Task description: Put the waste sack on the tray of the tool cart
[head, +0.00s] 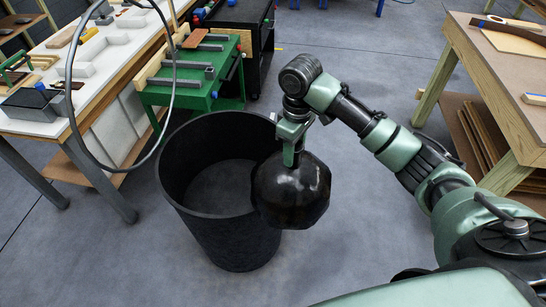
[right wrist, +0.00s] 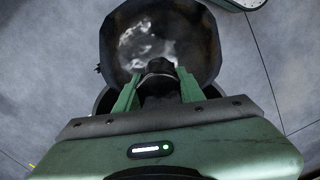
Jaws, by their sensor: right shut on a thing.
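The waste sack (head: 291,195) is a black, shiny, faceted bag. My right gripper (head: 290,152) is shut on its neck from above, and the sack hangs below it. In the head view the sack overlaps the right side of the bin; I cannot tell how high it hangs. In the right wrist view the sack (right wrist: 165,42) fills the top middle, its dark neck between the two green fingers (right wrist: 159,82). A black cart (head: 240,14) with items on top, likely the tool cart, stands at the back; its tray is only partly visible. My left gripper is not in view.
A large open black bin (head: 205,235) stands on the grey floor, left of the sack. A green bench (head: 205,75) with clamps stands behind it. A white-topped bench (head: 95,65) with a hose is at left, a wooden table (head: 500,75) at right. Floor between is clear.

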